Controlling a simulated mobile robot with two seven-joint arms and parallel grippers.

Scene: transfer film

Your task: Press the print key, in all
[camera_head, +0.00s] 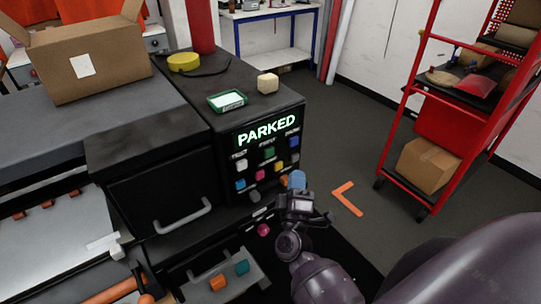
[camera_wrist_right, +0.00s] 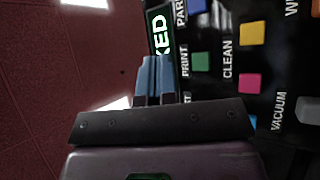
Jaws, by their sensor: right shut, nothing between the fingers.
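The print key is the green square key (camera_head: 270,152) under the middle label in the top row of the black machine's panel, below the lit display (camera_head: 266,131) reading PARKED. In the right wrist view, turned sideways, the green key (camera_wrist_right: 200,62) sits beside the label PRINT, right of my fingertips. My right gripper (camera_head: 297,180) is shut and empty, with blue fingertips in front of the panel's lower right side, lower than the green key in the head view. In the wrist view the fingertips (camera_wrist_right: 154,78) overlap the display's edge; contact cannot be told. My left gripper is not in view.
Other keys surround it: blue (camera_head: 294,142), white (camera_head: 242,163), pink (camera_head: 261,175) and yellow (camera_head: 281,167). A drawer handle (camera_head: 184,217) juts out at the left. A red shelf cart (camera_head: 410,90) stands right, with open floor between. A cardboard box (camera_head: 85,80) stands at the back left.

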